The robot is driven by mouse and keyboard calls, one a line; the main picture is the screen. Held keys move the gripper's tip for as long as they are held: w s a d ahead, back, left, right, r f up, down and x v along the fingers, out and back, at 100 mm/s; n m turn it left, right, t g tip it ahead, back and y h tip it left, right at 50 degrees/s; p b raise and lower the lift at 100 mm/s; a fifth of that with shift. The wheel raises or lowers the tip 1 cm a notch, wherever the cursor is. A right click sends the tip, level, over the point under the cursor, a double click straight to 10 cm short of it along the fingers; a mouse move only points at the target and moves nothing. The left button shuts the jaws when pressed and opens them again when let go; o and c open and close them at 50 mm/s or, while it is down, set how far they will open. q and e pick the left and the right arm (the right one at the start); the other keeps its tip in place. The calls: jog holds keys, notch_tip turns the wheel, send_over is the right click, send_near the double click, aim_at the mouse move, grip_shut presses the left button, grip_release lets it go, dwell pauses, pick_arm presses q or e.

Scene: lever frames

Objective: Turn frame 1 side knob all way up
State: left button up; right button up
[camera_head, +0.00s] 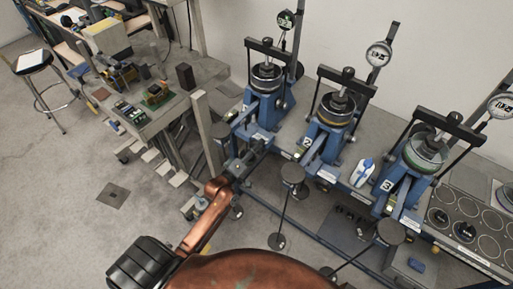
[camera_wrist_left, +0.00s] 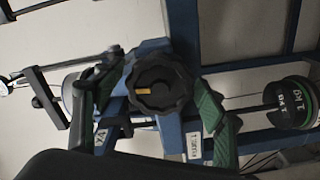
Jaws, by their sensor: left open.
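Frame 1 (camera_head: 262,108) is the leftmost blue lever frame on the bench in the head view. A black scalloped side knob (camera_wrist_left: 160,88) with a yellow mark is near the middle of the left wrist view. The mark points to the left in that picture. My left gripper (camera_head: 243,160) is at the lower front of frame 1. In the left wrist view the gripper (camera_wrist_left: 157,98) is open, with its green-padded fingers on either side of the knob. I cannot tell whether the pads touch it. My right gripper is not in view.
Two similar blue frames, a middle one (camera_head: 329,125) and a right one (camera_head: 418,155), stand along the bench. Round weights on hangers (camera_head: 292,174) are below the bench front. A cluttered table (camera_head: 190,78) stands at left. Floor at left is mostly clear.

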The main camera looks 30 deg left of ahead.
pick_arm(q)
jog(key=shift+s, duration=0.15)
jog(key=s+p, duration=0.1)
jog(key=s, duration=0.1)
jog(key=s+p, duration=0.1)
jog(key=s, duration=0.2)
jog(key=shift+s+a, duration=0.2)
jog(key=shift+s, duration=0.15)
